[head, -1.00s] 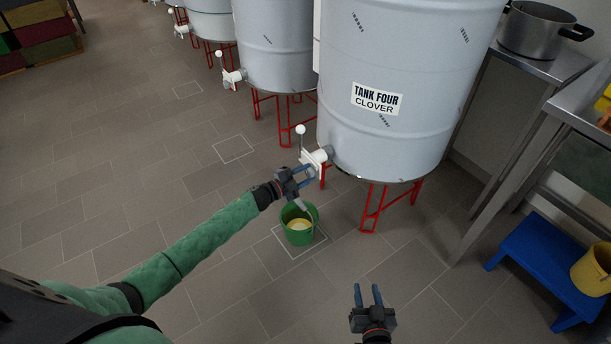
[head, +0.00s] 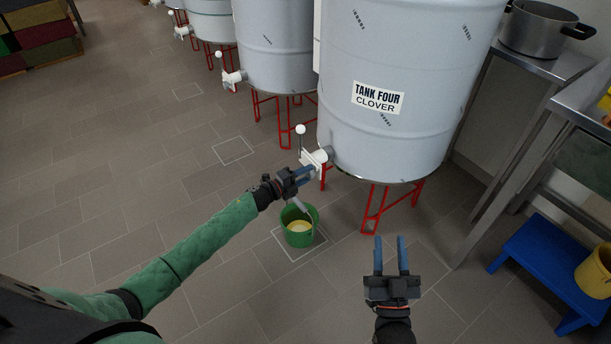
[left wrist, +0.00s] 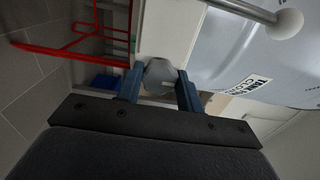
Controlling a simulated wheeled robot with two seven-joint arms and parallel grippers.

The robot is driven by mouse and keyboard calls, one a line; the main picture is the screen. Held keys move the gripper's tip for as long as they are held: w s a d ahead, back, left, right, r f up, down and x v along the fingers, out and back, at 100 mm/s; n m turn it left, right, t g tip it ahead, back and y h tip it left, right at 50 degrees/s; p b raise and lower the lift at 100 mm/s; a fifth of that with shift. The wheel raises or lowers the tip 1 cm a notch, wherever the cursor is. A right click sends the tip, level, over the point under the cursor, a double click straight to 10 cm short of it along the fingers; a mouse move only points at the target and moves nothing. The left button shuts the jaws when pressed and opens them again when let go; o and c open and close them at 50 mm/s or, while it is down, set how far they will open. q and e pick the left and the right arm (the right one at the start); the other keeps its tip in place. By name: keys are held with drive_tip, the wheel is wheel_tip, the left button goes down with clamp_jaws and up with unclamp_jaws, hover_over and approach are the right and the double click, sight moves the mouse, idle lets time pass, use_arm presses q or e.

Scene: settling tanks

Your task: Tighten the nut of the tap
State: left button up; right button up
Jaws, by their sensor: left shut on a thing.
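The white tap (head: 314,160) sticks out low on the left side of the tank labelled "TANK FOUR CLOVER" (head: 405,60). Its lever with a white ball end stands upright in the head view. My left gripper (head: 312,176) is at the tap. In the left wrist view its two blue fingers (left wrist: 160,82) are shut on either side of the grey, faceted nut (left wrist: 160,73). In the head view the fingers mostly hide the nut. My right gripper (head: 390,242) is open and empty, over the floor in front of the tank.
A green bucket (head: 299,237) with yellow contents stands on the floor below the tap. Red stand legs (head: 372,210) hold the tank. A blue stool (head: 545,265) with a yellow bucket (head: 594,272) is at the right. A steel table (head: 545,62) carries a pot.

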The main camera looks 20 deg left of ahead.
use_arm(q)
drive_tip(key=shift+f, duration=0.1)
use_arm(e)
drive_tip(key=shift+r, duration=0.1)
use_arm(q)
drive_tip(key=o, duration=1)
drive_tip(key=shift+s+a, duration=0.1)
drive_tip(key=shift+s+a, duration=0.15)
drive_tip(key=shift+s, duration=0.05)
drive_tip(key=v, duration=0.7)
use_arm(e)
drive_tip(key=shift+g, duration=0.9)
drive_tip(key=f, duration=0.5)
drive_tip(key=shift+w+a+f, duration=0.1)
drive_tip(key=shift+w+a, duration=0.1)
drive_tip(key=shift+w, duration=0.05)
